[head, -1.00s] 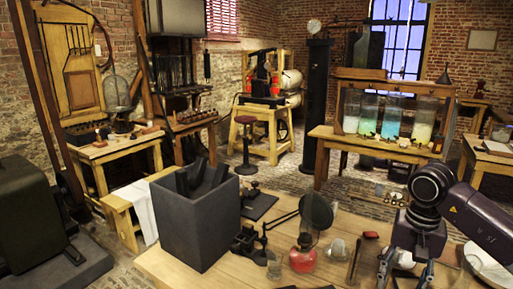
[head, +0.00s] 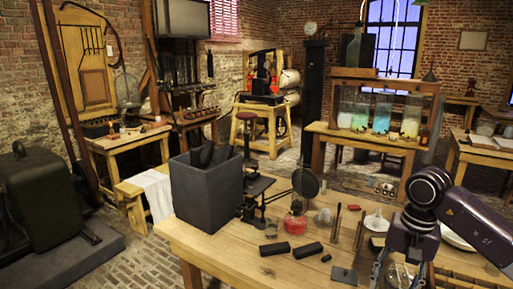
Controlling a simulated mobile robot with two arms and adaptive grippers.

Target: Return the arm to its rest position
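My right arm comes in from the right edge of the head view. Its gripper (head: 401,275) hangs over the right front part of the wooden table, pointing down. Its two fingers are spread apart, and I see nothing gripped between them; the tips are at the bottom edge of the picture. A clear glass vessel (head: 402,275) shows behind or between the fingers; I cannot tell whether they touch. My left gripper is not in view.
On the table (head: 205,245) stand a dark square bin (head: 207,197), a red-liquid flask (head: 296,220) and a white funnel dish (head: 376,222). Black blocks (head: 307,250) and a dark plate (head: 344,276) lie near the front. Glass jars (head: 381,113) stand on a rear bench.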

